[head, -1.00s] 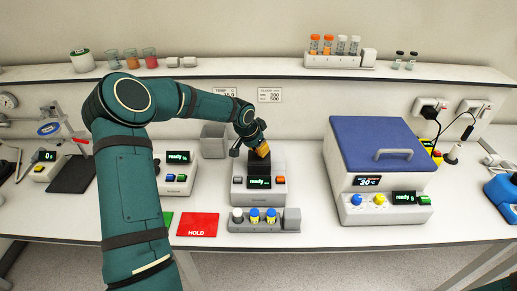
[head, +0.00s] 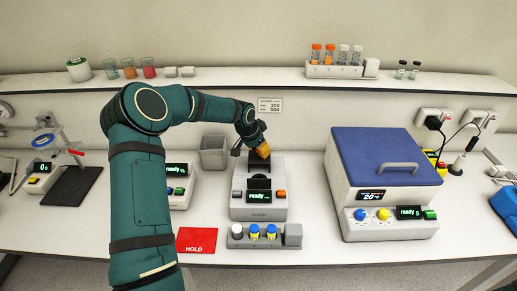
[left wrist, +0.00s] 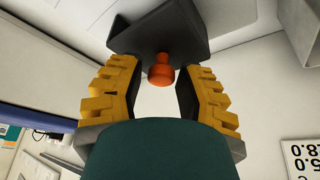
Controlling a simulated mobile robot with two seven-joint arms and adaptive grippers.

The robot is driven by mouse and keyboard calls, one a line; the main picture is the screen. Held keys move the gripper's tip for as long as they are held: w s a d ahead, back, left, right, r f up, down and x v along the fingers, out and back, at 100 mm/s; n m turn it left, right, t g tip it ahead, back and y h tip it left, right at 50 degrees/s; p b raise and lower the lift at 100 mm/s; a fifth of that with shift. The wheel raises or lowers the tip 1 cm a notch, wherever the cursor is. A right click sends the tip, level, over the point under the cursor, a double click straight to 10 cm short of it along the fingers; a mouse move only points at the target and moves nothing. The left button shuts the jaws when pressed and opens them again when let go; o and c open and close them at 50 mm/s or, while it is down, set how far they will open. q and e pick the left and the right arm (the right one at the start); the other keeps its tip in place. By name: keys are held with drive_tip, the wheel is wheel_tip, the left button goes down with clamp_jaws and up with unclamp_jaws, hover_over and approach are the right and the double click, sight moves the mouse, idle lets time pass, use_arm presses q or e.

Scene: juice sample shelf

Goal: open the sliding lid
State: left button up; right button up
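The instrument (head: 238,208) in the middle of the bench has a dark sliding lid (head: 259,166) on top and a lit "ready" display. My left gripper (head: 263,150), with yellow fingers, is at the top of the dark part. In the left wrist view the two fingers (left wrist: 160,78) stand apart on either side of an orange knob (left wrist: 160,72), with a narrow gap visible on each side. A dark angular part (left wrist: 158,32) lies just beyond the knob. I cannot tell whether the lid has shifted. My right gripper is not in view.
A rack (head: 293,242) with several capped vials stands in front of the instrument. A red HOLD mat (head: 196,240) is to its left, a grey bin (head: 213,158) behind left. A blue-lidded box (head: 372,140) stands to the right, with free bench between.

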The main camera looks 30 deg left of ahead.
use_arm(q)
drive_tip(key=shift+o, duration=1.2)
drive_tip(key=shift+w, duration=0.1)
drive_tip(key=v, duration=1.2)
